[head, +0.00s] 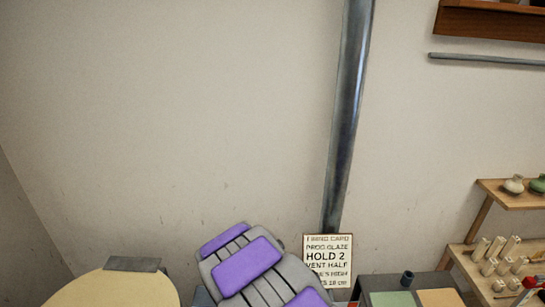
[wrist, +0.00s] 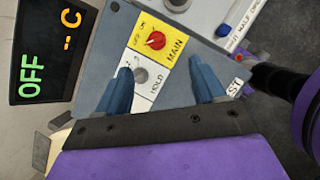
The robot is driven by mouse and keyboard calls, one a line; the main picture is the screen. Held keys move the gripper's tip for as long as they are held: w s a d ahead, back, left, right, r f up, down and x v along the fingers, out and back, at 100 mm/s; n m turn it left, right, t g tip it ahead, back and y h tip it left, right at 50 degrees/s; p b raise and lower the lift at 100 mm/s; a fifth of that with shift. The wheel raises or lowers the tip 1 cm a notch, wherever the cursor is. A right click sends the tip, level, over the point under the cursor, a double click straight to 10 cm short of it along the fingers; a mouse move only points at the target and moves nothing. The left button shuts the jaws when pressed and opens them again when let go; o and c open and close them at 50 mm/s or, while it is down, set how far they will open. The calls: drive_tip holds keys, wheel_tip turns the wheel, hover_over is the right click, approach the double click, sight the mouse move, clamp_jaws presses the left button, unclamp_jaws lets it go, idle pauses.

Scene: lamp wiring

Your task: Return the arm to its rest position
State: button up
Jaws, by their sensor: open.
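In the wrist view my gripper (wrist: 162,68) is open, with its two blue fingers apart and nothing between them. It faces a grey control panel (wrist: 97,62). A red knob (wrist: 155,40) marked MAIN sits on a yellow label past the fingertips. A grey knob (wrist: 140,74) on a white HOLD label shows between the fingers, close to the left one. I cannot tell whether the left finger touches it. A dark display (wrist: 45,50) at the left reads OFF and -- C. In the head view my purple and grey arm shows at the bottom; the gripper's fingers are not visible there.
In the head view a firing card (head: 328,262) stands at the foot of a metal pipe (head: 349,115). A round pale top (head: 118,292) is at lower left. Wooden shelves (head: 515,200) with small pots stand at the right. The wall (head: 150,110) at left is bare.

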drive_tip(key=s+d+r+m+g+b, duration=0.1)
drive_tip(key=s+d+r+m+b, duration=0.1)
drive_tip(key=s+d+m+b, duration=0.4)
drive_tip(key=s+d+r+m+g+b, duration=0.2)
drive_tip(key=s+d+r+m+b, duration=0.15)
drive_tip(key=s+d+m, duration=0.4)
drive_tip(key=s+d+f+m+g+y+b, duration=0.1)
drive_tip(key=s+f+m+y+b, duration=0.2)
drive_tip(key=s+m+b, duration=0.7)
drive_tip(key=s+m, duration=0.2)
drive_tip(key=s, duration=0.6)
drive_tip(key=shift+s+f+g+b, duration=0.15)
drive_tip(key=shift+s+g+b, duration=0.15)
drive_tip(key=shift+g, duration=0.1)
